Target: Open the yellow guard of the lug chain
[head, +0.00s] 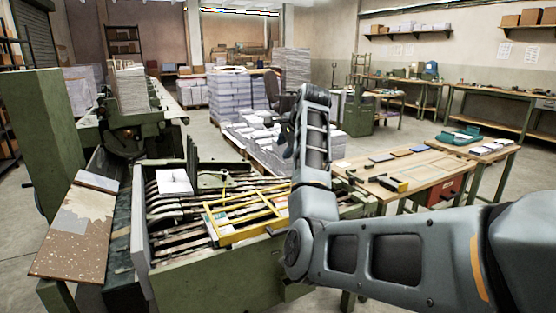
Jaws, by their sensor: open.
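The yellow guard (243,236) is a thin frame with cross bars. It lies low and slightly slanted over the right part of the lug chain (168,218), whose dark rails and bars run across the green machine's bed. My gripper (281,140) is small and dark in the head view, beyond and above the guard and apart from it. It is partly hidden by my arm, and it is open with nothing seen in it. My forearm also covers the area just right of the guard.
A white paper stack (174,182) sits on the machine's left part. A speckled board (73,232) slants at the left. A wooden table (428,172) with tools stands at the right. Paper stacks on pallets (232,100) stand behind. Some floor at the back is free.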

